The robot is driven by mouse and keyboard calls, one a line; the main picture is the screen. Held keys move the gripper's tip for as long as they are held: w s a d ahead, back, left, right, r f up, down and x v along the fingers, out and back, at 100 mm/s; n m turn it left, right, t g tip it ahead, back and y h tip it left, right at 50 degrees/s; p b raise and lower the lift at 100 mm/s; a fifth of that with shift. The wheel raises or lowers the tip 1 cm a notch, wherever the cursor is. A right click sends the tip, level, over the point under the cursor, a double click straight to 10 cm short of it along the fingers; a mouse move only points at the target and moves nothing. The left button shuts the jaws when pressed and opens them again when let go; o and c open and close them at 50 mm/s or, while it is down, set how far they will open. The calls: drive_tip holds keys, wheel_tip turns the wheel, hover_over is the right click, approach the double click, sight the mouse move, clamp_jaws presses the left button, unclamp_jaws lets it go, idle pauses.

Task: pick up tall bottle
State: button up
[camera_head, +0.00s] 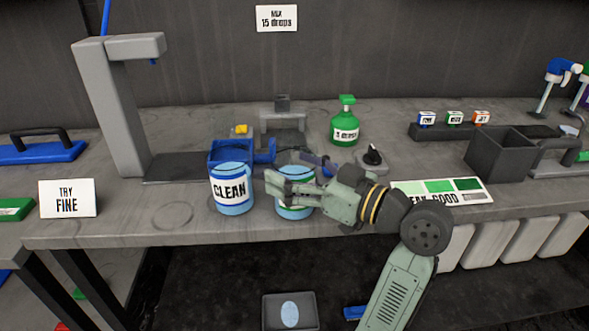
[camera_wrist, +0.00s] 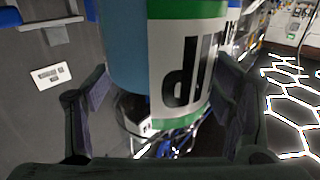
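My gripper (camera_head: 275,184) is open at the bench's front edge, fingers pointing left. It covers part of a container with blue contents (camera_head: 295,210). In the wrist view a container with a white, green-banded label (camera_wrist: 190,65) fills the space ahead of the gripper (camera_wrist: 160,112), between the spread fingers. Gaps show on both sides; contact cannot be told. A similar blue container marked CLEAN (camera_head: 232,189) stands upright just left of the gripper. A green pump bottle (camera_head: 345,125) stands farther back. Which one is the tall bottle is unclear.
A grey stand (camera_head: 115,110) rises at the left, near a TRY FINE card (camera_head: 68,198). A chart card (camera_head: 440,190) lies beside my arm.

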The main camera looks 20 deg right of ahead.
drive_tip(key=c, duration=0.9)
drive_tip(key=shift+c, duration=0.2)
drive_tip(key=shift+r, duration=0.1)
